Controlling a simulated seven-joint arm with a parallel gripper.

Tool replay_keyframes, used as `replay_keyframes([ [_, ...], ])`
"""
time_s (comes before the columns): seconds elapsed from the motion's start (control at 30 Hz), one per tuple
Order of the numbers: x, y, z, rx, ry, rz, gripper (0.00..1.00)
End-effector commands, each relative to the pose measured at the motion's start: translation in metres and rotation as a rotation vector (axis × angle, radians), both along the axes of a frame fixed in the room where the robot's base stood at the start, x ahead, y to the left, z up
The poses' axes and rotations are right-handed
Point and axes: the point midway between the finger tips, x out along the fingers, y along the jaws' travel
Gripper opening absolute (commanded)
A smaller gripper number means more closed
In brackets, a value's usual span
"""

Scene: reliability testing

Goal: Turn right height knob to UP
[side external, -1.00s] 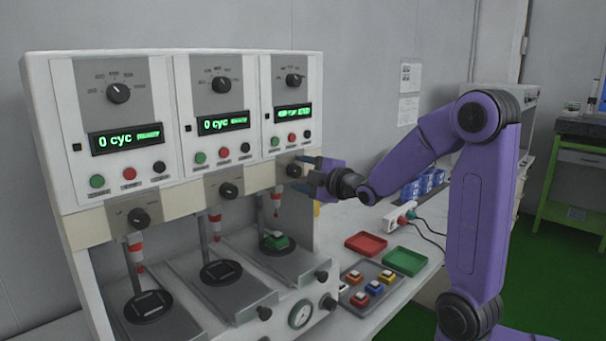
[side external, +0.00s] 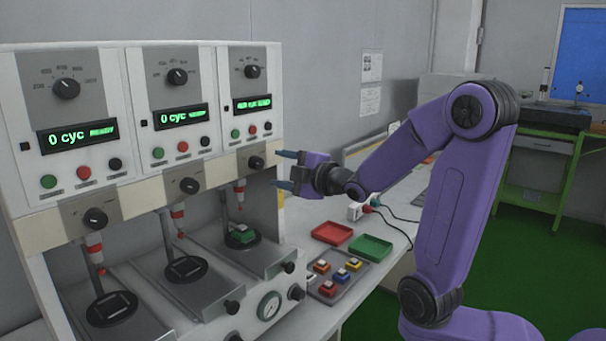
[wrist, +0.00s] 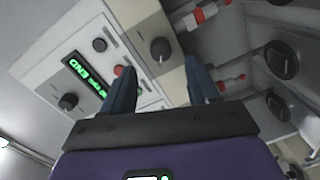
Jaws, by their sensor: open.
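The right height knob (side external: 257,162) is a dark round knob on the beige strip under the right-hand station. In the wrist view the knob (wrist: 160,48) lies ahead of the fingertips, roughly between them, with a light pointer mark on its face. I cannot read which label it points at. My gripper (side external: 277,169) is open and empty, just to the right of the knob, its two blue-grey fingers one above the other. The fingers also show in the wrist view (wrist: 160,72). They look apart from the knob.
The middle height knob (side external: 190,186) and left height knob (side external: 95,218) sit on the same strip. A green switch (side external: 242,234) stands under the right plunger. A red tray (side external: 332,232), a green tray (side external: 370,247) and a grey tray of switches (side external: 327,288) lie on the bench.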

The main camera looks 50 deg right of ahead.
Motion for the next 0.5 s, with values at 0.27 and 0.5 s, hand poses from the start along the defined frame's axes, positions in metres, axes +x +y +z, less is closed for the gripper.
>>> replay_keyframes([
  [0.27, -0.014, 0.001, 0.001, 0.0, -0.001, -0.001, 0.6],
  [0.5, -0.023, 0.001, 0.002, -0.001, -0.002, -0.001, 0.6],
])
